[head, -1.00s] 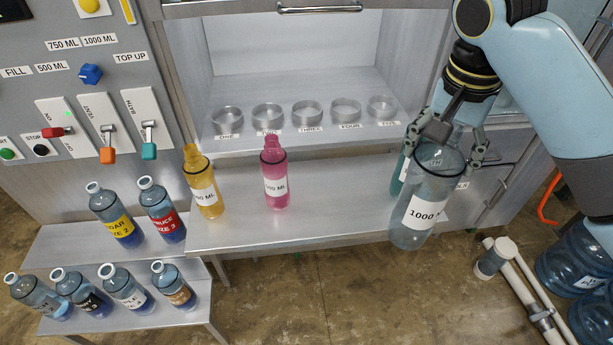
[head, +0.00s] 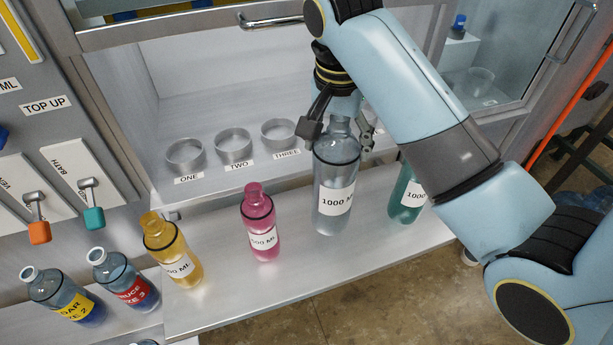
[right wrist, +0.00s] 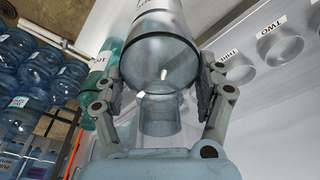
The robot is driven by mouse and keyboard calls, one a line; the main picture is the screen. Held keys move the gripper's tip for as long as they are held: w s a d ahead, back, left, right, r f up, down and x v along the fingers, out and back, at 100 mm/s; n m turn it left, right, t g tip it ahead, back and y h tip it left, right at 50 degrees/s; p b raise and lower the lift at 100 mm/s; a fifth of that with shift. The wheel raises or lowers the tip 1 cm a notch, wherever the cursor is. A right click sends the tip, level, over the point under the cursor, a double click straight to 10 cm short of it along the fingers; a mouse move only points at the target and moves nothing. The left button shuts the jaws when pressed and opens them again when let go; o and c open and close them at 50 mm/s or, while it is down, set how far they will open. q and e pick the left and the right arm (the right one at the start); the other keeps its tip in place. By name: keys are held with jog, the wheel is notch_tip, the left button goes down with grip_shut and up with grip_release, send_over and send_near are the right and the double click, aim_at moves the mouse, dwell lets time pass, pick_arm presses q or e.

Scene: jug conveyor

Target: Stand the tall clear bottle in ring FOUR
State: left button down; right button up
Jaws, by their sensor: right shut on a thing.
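The tall clear bottle (head: 334,199), labelled 1000 ML, is upright in my right gripper (head: 340,134), whose fingers are shut around its upper part. In the right wrist view the fingers of my right gripper (right wrist: 165,90) lie on both sides of the clear bottle (right wrist: 160,60). In the head view the bottle shows over the front shelf; I cannot tell whether its base touches it. Rings ONE (head: 186,155), TWO (head: 233,146) and THREE (head: 279,133) stand empty in the recess. Ring FOUR is hidden behind my right arm and the bottle. My left gripper is not in view.
A pink bottle (head: 259,222) and a yellow bottle (head: 172,252) stand left of the clear bottle on the shelf (head: 290,285). A teal bottle (head: 408,195) stands to its right, partly behind my arm. The recess has a front lip.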

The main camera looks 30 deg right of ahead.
aim_at(315, 148)
jog(key=a, duration=0.1)
jog(key=w+a+f, duration=0.1)
jog(key=w+a, duration=0.1)
jog(key=shift+w+a+f+p, duration=0.1)
jog(key=shift+f+p, duration=0.2)
jog(key=shift+f, duration=0.05)
jog(key=f, duration=0.3)
jog(key=f+p, duration=0.1)
jog(key=f, duration=0.1)
jog(key=shift+w+a, duration=0.2)
jog(key=shift+a, duration=0.2)
jog(key=o, duration=0.7)
jog(key=shift+f, duration=0.1)
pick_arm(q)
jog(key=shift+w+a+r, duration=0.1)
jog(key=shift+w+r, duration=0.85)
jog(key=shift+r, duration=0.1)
pick_arm(e)
jog(key=o, duration=0.5)
